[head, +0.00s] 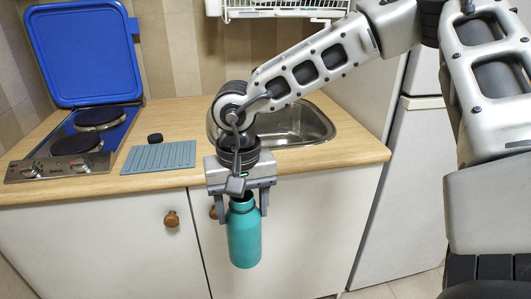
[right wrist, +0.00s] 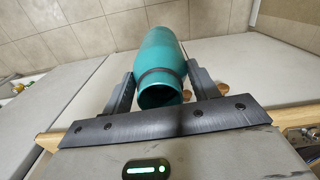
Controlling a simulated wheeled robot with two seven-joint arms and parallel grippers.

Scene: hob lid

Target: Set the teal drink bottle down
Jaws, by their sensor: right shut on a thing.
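The teal drink bottle (head: 244,236) hangs upright from my right gripper (head: 240,203) in the head view. The gripper is shut on the bottle near its neck. The bottle is in front of the white cabinet doors, with its body below the counter's front edge. In the right wrist view the bottle (right wrist: 162,62) sits between the two dark fingers of the right gripper (right wrist: 160,88), its open mouth facing the camera. My left gripper is not in view.
The wooden counter (head: 310,157) holds a hob (head: 75,142) with a raised blue lid (head: 85,52), a ribbed grey-blue mat (head: 160,156), a small black round thing (head: 155,138) and a steel sink (head: 300,125). A dish rack (head: 285,9) hangs above. The counter right of the mat is partly hidden by my arm.

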